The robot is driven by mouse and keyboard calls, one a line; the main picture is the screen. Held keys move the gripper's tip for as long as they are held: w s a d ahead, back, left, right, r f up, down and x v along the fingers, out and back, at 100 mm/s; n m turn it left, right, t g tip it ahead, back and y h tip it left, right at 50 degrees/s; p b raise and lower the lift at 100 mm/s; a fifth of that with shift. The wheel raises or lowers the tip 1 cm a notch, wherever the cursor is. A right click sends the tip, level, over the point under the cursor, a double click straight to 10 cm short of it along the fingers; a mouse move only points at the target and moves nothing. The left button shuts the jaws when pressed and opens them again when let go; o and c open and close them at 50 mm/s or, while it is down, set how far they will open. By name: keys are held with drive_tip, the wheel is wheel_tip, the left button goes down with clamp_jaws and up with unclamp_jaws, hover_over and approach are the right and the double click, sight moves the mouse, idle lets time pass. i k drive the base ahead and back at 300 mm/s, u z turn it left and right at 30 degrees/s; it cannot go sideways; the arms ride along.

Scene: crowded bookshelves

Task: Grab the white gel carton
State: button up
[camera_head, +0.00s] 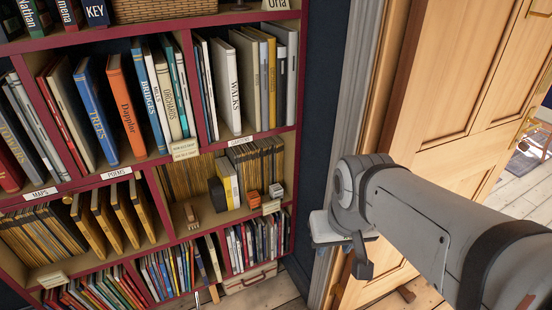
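No carton can be read as gel at this size. A white and yellow upright box (229,181) stands on the middle shelf against a row of thin tan volumes. To its right, a small whitish box (276,190) sits near the shelf's front edge. I cannot tell which of them, if either, is the white gel carton. My grey arm reaches in from the right, and my gripper (345,243) hangs in front of the door frame, right of the bookshelf and apart from both boxes. Its fingers are mostly hidden behind the wrist, so its opening does not show.
The dark red bookshelf (151,170) is packed with books. A brown object (191,214) and a small orange-brown box (254,199) share the middle shelf. A wooden door (465,90) stands at right. Some bare floor (262,297) shows below the shelf.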

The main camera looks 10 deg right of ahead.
sight(276, 191)
drive_tip(key=u, duration=0.15)
drive_tip(key=i, duration=0.9)
drive_tip(key=z, duration=0.05)
